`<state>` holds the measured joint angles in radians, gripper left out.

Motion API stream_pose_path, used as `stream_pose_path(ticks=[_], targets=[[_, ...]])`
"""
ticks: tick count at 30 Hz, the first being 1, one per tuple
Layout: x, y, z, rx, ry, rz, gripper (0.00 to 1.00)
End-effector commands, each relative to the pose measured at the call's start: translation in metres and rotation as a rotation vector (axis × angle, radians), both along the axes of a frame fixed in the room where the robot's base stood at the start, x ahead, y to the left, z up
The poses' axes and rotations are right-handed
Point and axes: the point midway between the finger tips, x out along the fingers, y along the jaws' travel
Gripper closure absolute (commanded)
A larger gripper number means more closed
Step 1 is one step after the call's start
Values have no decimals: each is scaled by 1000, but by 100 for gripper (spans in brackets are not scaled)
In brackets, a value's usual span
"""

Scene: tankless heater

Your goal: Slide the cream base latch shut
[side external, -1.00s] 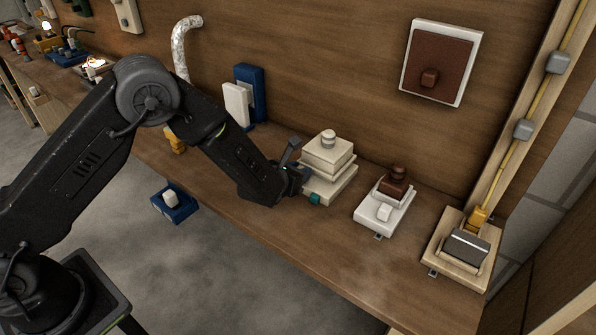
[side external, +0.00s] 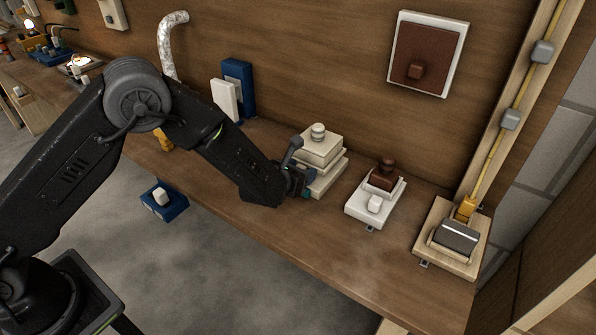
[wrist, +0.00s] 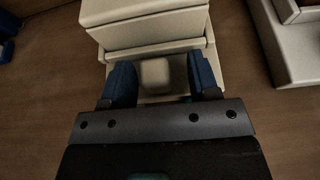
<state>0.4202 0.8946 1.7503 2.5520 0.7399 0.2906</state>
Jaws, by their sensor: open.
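The cream unit (side external: 321,147) is a stack of stepped blocks with a round knob on top, standing on the wooden bench. In the wrist view its stepped body (wrist: 145,22) fills the top middle. A small rounded cream latch (wrist: 155,74) sits low on its base, facing me. My gripper (wrist: 161,82) is open, with one blue fingertip on each side of the latch. Gaps show on both sides, narrower on the left. In the side view my gripper (side external: 306,184) is at the unit's front left and hides the latch and part of the base.
A white unit with a brown top (side external: 377,193) stands just right on the bench (side external: 300,240); a wooden-framed unit (side external: 452,238) is farther right. A blue and white block (side external: 232,92) stands behind left. A brown panel (side external: 428,53) hangs on the wall. The bench's front strip is clear.

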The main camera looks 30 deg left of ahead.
Motion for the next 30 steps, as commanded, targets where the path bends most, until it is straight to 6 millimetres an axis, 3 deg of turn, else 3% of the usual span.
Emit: stream_pose_path(ticks=[8, 21, 30], targets=[[-25, 0, 11, 0, 1, -1, 45], [-109, -1, 46, -1, -1, -3, 45], [-128, 0, 53, 0, 0, -1, 45]])
